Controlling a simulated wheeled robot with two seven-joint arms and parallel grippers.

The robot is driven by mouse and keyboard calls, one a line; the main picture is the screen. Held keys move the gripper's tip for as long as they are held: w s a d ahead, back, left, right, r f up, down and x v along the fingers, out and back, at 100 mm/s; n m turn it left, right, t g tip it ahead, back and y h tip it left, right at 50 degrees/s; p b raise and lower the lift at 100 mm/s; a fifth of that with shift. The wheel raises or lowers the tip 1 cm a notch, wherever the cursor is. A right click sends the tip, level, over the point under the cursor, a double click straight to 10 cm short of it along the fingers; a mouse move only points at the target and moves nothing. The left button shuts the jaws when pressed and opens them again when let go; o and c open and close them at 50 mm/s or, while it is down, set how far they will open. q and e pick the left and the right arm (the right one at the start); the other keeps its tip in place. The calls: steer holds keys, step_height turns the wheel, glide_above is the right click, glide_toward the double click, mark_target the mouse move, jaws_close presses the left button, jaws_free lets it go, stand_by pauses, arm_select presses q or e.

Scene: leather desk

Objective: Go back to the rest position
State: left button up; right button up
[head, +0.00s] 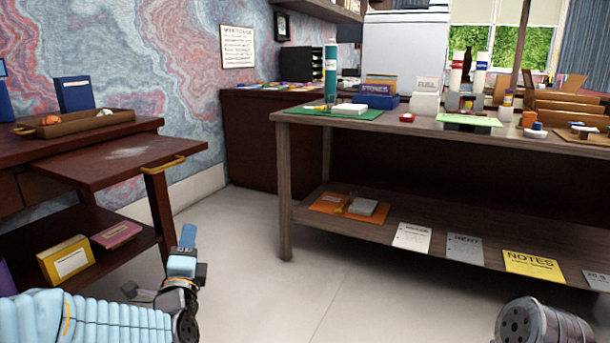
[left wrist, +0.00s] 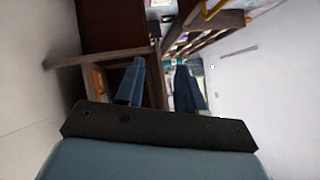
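My left gripper (head: 186,240) is at the lower left of the head view, in the open floor space between the dark red desk (head: 110,165) and the long wooden table (head: 400,125). It points away from me. In the left wrist view its two blue fingers (left wrist: 160,84) stand apart with nothing between them, so it is open and empty. Of my right arm only a grey metal part shows at the lower right of the head view; its gripper is out of view.
The desk has a pulled-out shelf with a yellow handle (head: 165,164), and a brown tray (head: 60,130) stands on top. The table carries several bottles, boxes and papers, with papers on its lower shelf (head: 375,222). The pale floor (head: 240,225) between them is clear.

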arm_select(q)
steer(key=s+d+f+n+g+h, duration=0.2)
steer(key=d+f+n+g, duration=0.15)
steer(key=f, duration=0.85)
steer(key=s+d+f+n+g+h, duration=0.2)
steer(key=s+d+f+n+g, duration=0.15)
steer(key=f, duration=0.75)
steer(key=s+d+f+n+g+h, duration=0.2)
steer(key=f+n+g, duration=0.15)
steer(key=f, duration=0.85)
steer(key=s+d+f+n+g+h, duration=0.1)
steer(key=s+d+f+n+g, duration=0.25)
steer(key=s+f, duration=0.35)
steer(key=s+d+f+n+g+h, duration=0.1)
steer(key=s+d+f+n+g, duration=0.3)
steer(key=s, duration=0.5)
step_height(320, 180, up, 12)
steer(key=s+n+g+p, duration=0.1)
steer(key=s+n+p, duration=0.1)
steer(key=p, duration=1.2)
steer(key=shift+s+r+h, duration=0.15)
steer(key=shift+h, duration=0.25)
